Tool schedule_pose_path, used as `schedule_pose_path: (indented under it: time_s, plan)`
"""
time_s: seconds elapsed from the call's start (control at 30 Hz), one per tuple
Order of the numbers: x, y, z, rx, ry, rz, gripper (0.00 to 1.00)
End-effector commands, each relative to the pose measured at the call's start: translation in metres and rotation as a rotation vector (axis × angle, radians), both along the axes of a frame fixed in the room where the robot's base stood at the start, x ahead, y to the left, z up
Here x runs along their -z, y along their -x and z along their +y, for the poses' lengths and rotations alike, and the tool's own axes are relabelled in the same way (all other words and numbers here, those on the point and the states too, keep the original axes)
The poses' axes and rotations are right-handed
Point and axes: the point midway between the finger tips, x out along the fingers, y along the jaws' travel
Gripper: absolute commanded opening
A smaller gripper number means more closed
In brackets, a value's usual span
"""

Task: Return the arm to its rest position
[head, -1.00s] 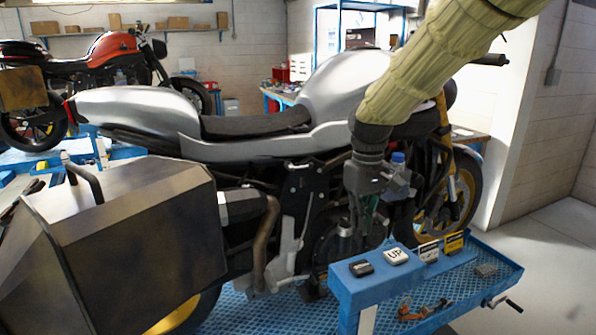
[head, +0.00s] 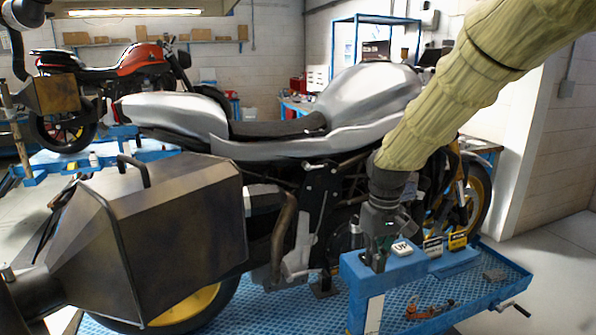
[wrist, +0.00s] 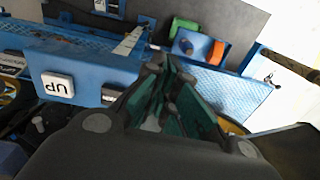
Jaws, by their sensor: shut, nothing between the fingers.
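My arm, in a cream padded sleeve, reaches down from the upper right in the head view. My gripper (head: 378,262) points down at its end, just above the near left part of the blue lift platform's control box (head: 385,275). In the wrist view my gripper (wrist: 160,62) shows dark fingers with green inner pads, closed together at the tips with nothing between them. A white "UP" button (head: 402,248) sits beside the gripper on the box. It also shows in the wrist view (wrist: 57,84), left of the fingers. Whether the fingers touch the box is unclear.
A silver motorcycle (head: 365,92) stands close behind the gripper, with a dark metal pannier (head: 170,230) at left. A blue tray (head: 480,290) holds loose parts, with a crank handle (head: 520,310) at its right. A red motorcycle (head: 110,58) stands behind. Floor at right is clear.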

Motion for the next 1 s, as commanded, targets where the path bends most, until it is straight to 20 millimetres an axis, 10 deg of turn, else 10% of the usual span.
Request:
schedule_pose_path:
  time_s: [0.47, 1.0]
  plan:
    - [0.176, 0.038, -0.005, 0.081, -0.033, 0.018, 0.0]
    - [0.376, 0.175, -0.021, 0.22, -0.042, 0.026, 0.0]
